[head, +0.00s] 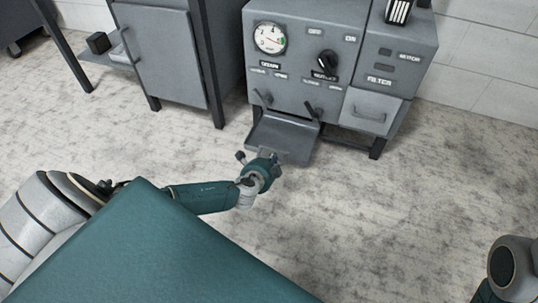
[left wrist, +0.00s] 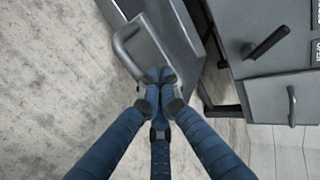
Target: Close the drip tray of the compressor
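The drip tray (head: 284,137) is a grey tray pulled out low at the front of the compressor (head: 300,60). In the left wrist view the tray (left wrist: 172,38) shows at the top with its curved handle (left wrist: 121,48). My left gripper (head: 268,162) is at the tray's front edge. In the left wrist view the blue fingers (left wrist: 159,84) are drawn together, their tips at the lower end of the handle. They hide that end, and I cannot tell whether they grip it. My right gripper is not in view.
Two dark levers (head: 263,97) stick out above the tray. A grey drawer with a handle (head: 370,112) is right of it. A grey cabinet (head: 172,55) stands to the left. The floor (head: 400,210) in front is clear.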

